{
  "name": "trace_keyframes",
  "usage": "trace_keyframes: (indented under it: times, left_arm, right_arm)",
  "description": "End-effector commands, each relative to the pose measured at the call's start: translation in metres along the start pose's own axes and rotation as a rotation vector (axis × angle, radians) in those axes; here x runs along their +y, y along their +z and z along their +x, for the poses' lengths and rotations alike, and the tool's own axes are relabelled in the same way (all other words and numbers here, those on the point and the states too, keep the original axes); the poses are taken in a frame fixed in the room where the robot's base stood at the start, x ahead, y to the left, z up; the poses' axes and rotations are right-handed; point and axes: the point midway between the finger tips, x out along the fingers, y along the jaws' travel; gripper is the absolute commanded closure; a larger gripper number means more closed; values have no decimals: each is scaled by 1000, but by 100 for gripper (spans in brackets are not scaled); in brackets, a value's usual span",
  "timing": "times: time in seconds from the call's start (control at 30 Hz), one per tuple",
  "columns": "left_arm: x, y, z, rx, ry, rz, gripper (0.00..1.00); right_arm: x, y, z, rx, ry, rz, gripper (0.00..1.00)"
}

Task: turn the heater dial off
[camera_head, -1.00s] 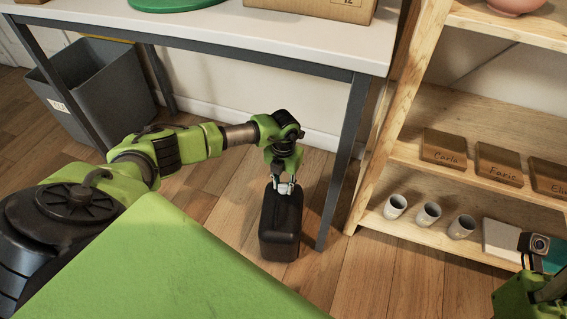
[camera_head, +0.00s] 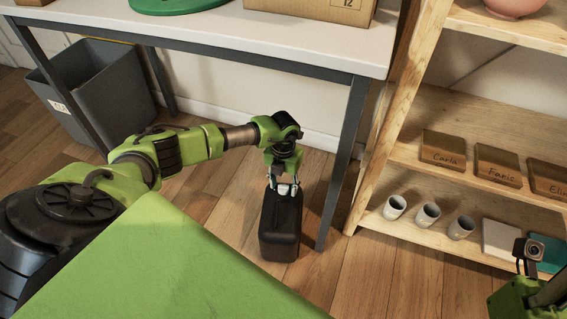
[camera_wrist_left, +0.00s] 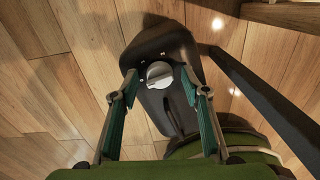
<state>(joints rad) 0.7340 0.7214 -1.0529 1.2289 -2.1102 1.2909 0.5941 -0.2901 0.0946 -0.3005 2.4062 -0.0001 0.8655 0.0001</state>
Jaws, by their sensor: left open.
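The heater (camera_head: 280,225) is a black upright box standing on the wooden floor beside the table leg. Its round silver dial (camera_wrist_left: 159,74) is on top, with small white marks around it in the left wrist view. My left gripper (camera_head: 282,187) points down at the heater's top. In the wrist view its two fingers (camera_wrist_left: 157,84) are spread, one on each side of the dial, with a gap to it on both sides. The dial's exact setting is too small to read. Only part of my right arm shows at the lower right; its fingers are out of view.
A white table (camera_head: 300,40) with dark legs stands behind the heater, one leg (camera_head: 343,165) close to its right. A wooden shelf (camera_head: 440,225) with cups and name plaques is at the right. A grey bin (camera_head: 100,95) is under the table. Floor in front of the shelf is clear.

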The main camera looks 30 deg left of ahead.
Motion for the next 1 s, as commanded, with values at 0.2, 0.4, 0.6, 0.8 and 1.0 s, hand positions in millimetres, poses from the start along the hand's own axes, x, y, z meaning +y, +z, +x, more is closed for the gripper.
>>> trace_keyframes:
  times: [0.2,0.4,0.6,0.8,1.0]
  left_arm:
    - [0,1,-17,-3,-1,0,58]
    - [1,1,-59,-4,0,1,58]
    - [0,1,-98,-4,0,1,58]
    - [0,0,-117,-1,0,0,58]
    - [0,0,-120,0,0,0,58]
  right_arm:
    - [0,0,0,1,0,-1,58]
    - [0,0,0,1,0,-1,58]
    - [0,0,0,0,0,-1,58]
    - [0,0,0,0,0,-1,58]
    - [0,0,0,0,0,-1,58]
